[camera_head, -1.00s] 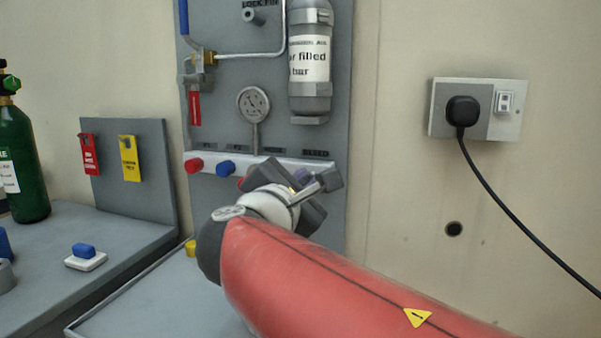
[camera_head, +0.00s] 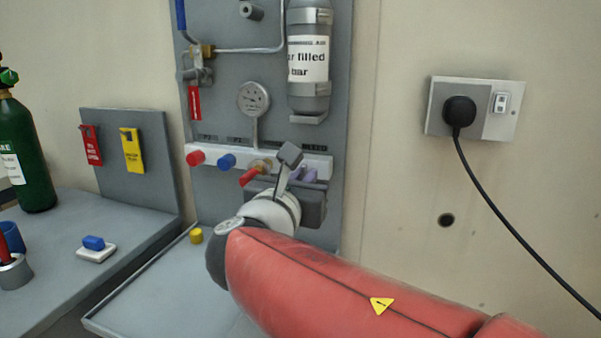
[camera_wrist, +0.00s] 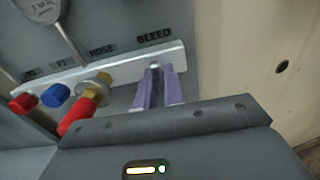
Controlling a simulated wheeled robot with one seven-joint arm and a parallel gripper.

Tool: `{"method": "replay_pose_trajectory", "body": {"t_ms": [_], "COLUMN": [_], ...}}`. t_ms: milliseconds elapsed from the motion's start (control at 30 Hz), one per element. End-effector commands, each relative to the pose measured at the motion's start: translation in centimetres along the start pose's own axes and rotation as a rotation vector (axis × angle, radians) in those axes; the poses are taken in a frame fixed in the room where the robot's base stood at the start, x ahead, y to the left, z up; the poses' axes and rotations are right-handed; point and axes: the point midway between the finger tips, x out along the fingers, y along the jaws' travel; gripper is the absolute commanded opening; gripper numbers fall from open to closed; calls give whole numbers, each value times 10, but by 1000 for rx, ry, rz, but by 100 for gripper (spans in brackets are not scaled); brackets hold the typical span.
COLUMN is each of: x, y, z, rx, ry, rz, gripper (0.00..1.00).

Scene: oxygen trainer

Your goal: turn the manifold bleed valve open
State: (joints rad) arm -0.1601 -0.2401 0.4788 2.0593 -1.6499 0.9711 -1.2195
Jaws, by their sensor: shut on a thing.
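The manifold (camera_head: 262,155) is a pale bar across the grey wall panel. The bleed valve (camera_wrist: 155,69) is at its right end, under the BLEED label in the wrist view; only a small grey part of it shows between my fingers. My gripper (camera_head: 304,174) has purple fingers, which also show in the wrist view (camera_wrist: 161,76). They are shut on the valve, one finger on each side. In the head view the gripper body and wrist hide most of the valve, so its turn angle cannot be told.
Left of my gripper, a red-handled brass fitting (camera_wrist: 84,112), a blue knob (camera_head: 227,161) and a red knob (camera_head: 195,158) stick out of the manifold. A gauge (camera_head: 254,99) and a grey cylinder (camera_head: 308,58) are above. A wall socket (camera_head: 474,108) with a cable is at right.

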Motion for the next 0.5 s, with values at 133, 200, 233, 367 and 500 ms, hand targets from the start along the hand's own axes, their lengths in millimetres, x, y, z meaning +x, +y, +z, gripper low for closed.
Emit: {"method": "replay_pose_trajectory", "body": {"t_ms": [133, 200, 233, 367, 500], "x": [0, 0, 0, 0, 0], "y": [0, 0, 0, 0, 0], "z": [-2, -2, -2, -2, -2], "rx": [-28, -33, -35, -37, -37], "ry": [4, 3, 3, 3, 4], "rz": [0, 0, 0, 0, 0], "gripper": [0, 0, 0, 0, 0]}}
